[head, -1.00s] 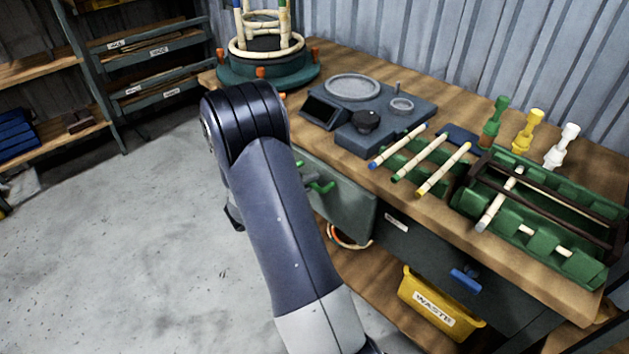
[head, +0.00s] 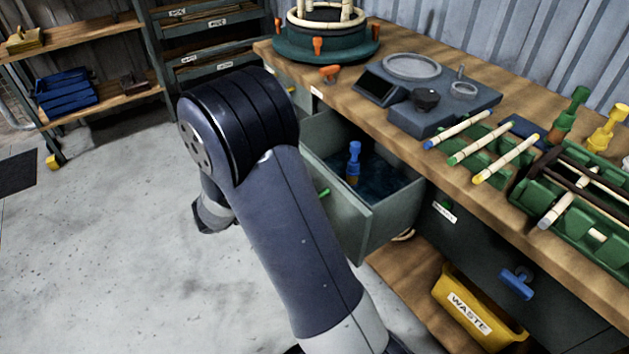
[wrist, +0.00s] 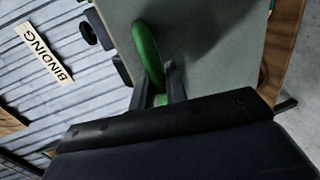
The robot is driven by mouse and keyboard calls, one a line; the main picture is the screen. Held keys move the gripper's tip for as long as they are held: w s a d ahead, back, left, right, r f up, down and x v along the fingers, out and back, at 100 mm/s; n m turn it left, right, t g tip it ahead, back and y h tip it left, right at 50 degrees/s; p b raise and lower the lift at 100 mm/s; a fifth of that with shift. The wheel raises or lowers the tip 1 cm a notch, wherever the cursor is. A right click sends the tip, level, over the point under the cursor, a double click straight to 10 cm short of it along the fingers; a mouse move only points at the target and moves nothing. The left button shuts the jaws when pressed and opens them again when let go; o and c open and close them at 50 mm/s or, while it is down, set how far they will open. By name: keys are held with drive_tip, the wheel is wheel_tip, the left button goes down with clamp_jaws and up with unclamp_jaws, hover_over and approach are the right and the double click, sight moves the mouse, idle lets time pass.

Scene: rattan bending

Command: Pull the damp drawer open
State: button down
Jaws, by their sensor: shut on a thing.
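The damp drawer (head: 395,217) is pulled well out of the bench, with its dark inside showing and a blue-topped brush or bottle (head: 354,165) standing in it. Its green handle (head: 325,192) shows only in part beside my arm in the head view. In the wrist view my gripper (wrist: 157,82) is shut on the curved green handle (wrist: 148,50), against the grey-green drawer front (wrist: 215,45). In the head view my arm hides the gripper.
Right of the open drawer is a shut drawer with a blue handle (head: 517,283). A yellow WASTE bin (head: 475,312) stands below on the lower shelf. Green trays (head: 590,210) and banded rods (head: 507,160) lie on the bench. Open floor (head: 120,240) lies to the left.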

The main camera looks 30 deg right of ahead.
drive_tip(key=shift+s+a, duration=0.1)
drive_tip(key=shift+a, duration=0.65)
drive_tip(key=c, duration=1.5)
unclamp_jaws()
drive_tip(key=shift+a, duration=0.1)
drive_tip(key=p+v, duration=0.1)
drive_tip(key=v, duration=0.9)
drive_tip(key=shift+a+r, duration=0.1)
drive_tip(key=shift+a, duration=0.15)
